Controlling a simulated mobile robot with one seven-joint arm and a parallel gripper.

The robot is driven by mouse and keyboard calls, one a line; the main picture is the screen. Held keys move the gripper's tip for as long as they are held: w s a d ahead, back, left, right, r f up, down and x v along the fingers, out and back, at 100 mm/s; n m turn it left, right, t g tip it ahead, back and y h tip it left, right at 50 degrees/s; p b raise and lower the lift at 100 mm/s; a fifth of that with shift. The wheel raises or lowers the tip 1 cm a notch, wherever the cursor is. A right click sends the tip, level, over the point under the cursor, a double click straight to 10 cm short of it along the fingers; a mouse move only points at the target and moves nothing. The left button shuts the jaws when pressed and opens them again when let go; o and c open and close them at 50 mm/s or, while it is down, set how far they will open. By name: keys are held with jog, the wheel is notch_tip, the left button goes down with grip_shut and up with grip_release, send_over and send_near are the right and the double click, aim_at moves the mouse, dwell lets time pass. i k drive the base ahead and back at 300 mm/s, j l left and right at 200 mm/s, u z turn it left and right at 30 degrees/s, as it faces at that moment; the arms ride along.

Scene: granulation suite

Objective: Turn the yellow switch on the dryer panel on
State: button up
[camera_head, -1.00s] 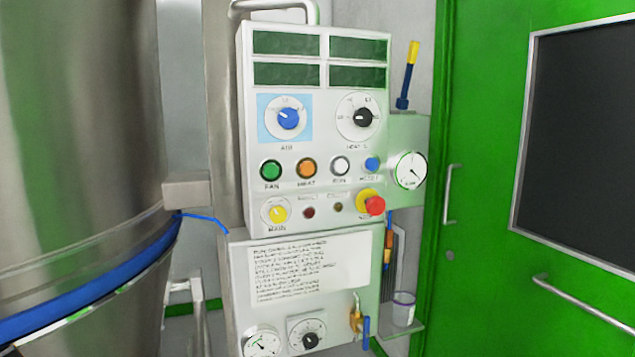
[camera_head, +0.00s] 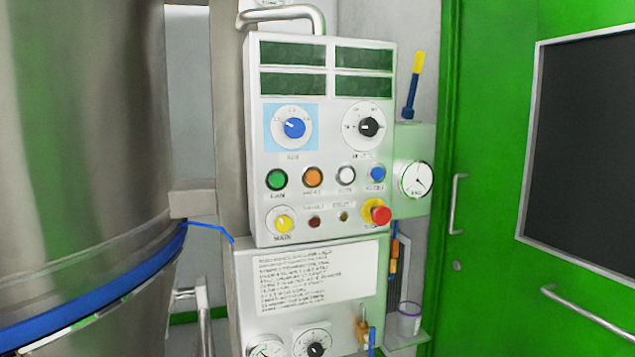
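The dryer panel (camera_head: 327,217) is a white upright box in the middle of the head view. The yellow switch (camera_head: 284,223) is a round knob on a pale dial at the panel's lower left, above a label that looks like "MAIN". The knob's pointer mark is too small to read surely; it seems to tilt up and left. Nothing covers the switch. My gripper is not in the head view.
Close by are a green button (camera_head: 277,180), an orange button (camera_head: 312,177) and a red emergency knob (camera_head: 381,215). A large steel vessel (camera_head: 85,120) fills the left. A green door (camera_head: 490,200) stands right. A valve lever and gauges sit below the panel.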

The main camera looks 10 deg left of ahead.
aim_at(283, 224)
jog(key=i+j+z, duration=0.15)
jog(key=z, duration=0.25)
jog(key=i+j+z, duration=0.35)
jog(key=k+l, duration=0.1)
